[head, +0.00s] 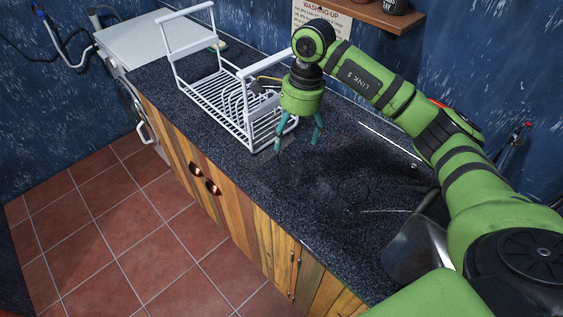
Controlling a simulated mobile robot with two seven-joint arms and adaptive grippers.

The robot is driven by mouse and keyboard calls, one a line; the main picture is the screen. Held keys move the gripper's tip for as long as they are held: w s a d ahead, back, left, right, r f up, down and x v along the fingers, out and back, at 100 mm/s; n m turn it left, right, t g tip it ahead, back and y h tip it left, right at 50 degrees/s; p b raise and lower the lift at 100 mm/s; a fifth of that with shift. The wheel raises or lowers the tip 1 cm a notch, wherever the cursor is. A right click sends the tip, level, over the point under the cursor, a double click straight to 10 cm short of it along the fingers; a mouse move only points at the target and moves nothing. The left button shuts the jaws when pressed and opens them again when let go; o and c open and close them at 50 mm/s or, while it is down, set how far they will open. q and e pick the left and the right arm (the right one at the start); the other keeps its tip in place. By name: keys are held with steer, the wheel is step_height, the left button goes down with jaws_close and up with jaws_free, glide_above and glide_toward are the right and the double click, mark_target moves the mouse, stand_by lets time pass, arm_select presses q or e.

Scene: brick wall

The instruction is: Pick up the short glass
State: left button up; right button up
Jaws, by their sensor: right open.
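My right gripper (297,142) points down over the dark speckled counter (325,205), just right of the white dish rack's near end. Its two teal fingers are spread apart and nothing shows between them. I cannot make out a short glass clearly. Faint curved outlines show on the dark counter to the right of the gripper, too dim to tell what they are. My left gripper is not in view.
The white wire dish rack (190,88) stands on the counter, close to the gripper's left finger. A metal sink (418,246) lies at the lower right. A wall shelf (372,15) holds dark containers. A white appliance (148,38) stands at the far left end.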

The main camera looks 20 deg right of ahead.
mark_target(289, 170)
step_height(289, 170, down, 6)
steer(key=b, duration=0.5)
steer(key=shift+w+f, duration=0.1)
steer(key=shift+f, duration=0.1)
steer(key=shift+f+b, duration=0.2)
steer(key=shift+b, duration=0.15)
steer(key=shift+w+a+f+p, duration=0.1)
steer(key=shift+w+f+p, duration=0.05)
steer(key=shift+f+p, duration=0.4)
step_height(289, 170, down, 5)
steer(key=shift+a+f+p, duration=0.1)
steer(key=shift+f+p, duration=0.1)
steer(key=shift+p, duration=1)
steer(key=shift+f, duration=0.25)
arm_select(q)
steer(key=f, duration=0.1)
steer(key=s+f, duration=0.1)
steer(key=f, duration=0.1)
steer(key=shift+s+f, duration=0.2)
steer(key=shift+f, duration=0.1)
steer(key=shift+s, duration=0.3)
arm_select(e)
steer(key=c, duration=1.4)
